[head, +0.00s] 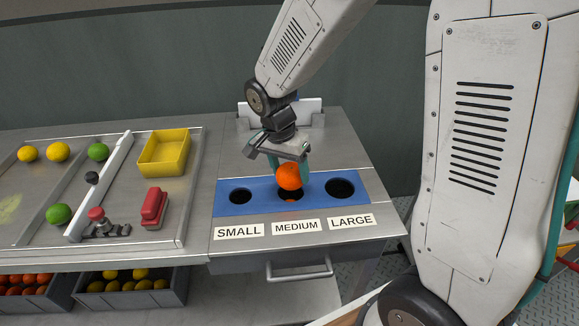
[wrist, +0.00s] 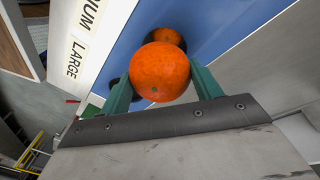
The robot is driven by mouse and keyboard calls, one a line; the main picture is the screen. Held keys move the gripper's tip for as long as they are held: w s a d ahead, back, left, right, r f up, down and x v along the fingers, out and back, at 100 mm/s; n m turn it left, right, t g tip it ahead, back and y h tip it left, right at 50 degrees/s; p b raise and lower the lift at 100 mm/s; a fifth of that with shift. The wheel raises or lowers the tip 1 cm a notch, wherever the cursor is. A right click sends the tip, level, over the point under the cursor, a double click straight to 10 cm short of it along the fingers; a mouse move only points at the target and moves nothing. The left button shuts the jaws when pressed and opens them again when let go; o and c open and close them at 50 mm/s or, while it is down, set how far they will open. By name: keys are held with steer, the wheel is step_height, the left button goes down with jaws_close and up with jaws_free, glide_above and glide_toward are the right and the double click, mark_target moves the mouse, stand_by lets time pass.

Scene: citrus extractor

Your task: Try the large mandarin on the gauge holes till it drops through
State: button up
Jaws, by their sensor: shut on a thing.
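My gripper (head: 289,165) is shut on an orange mandarin (head: 289,177), with a green finger on each side of it in the wrist view (wrist: 160,73). The mandarin is over the MEDIUM hole (head: 283,194) of the blue gauge plate (head: 263,197). It covers part of that hole, and I cannot tell whether it touches the rim. An orange patch shows low in the hole; I cannot tell what it is. The SMALL hole (head: 240,196) is at left and the LARGE hole (head: 340,188) at right; both look dark and empty.
To the left, a tray holds lemons (head: 58,151), green limes (head: 98,152), a yellow bin (head: 164,153) and a red block (head: 154,207). Crates of fruit (head: 130,286) stand below. A drawer handle (head: 299,270) juts out under the labels.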

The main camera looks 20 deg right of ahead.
mark_target(287, 167)
steer(key=shift+f, duration=1)
steer(key=o, duration=1.2)
steer(key=shift+o, duration=0.2)
steer(key=r, duration=0.2)
steer(key=a+r, duration=0.1)
steer(key=r, duration=0.4)
steer(key=shift+w+a+r, duration=0.15)
steer(key=shift+w+r, duration=0.1)
steer(key=shift+r, duration=0.05)
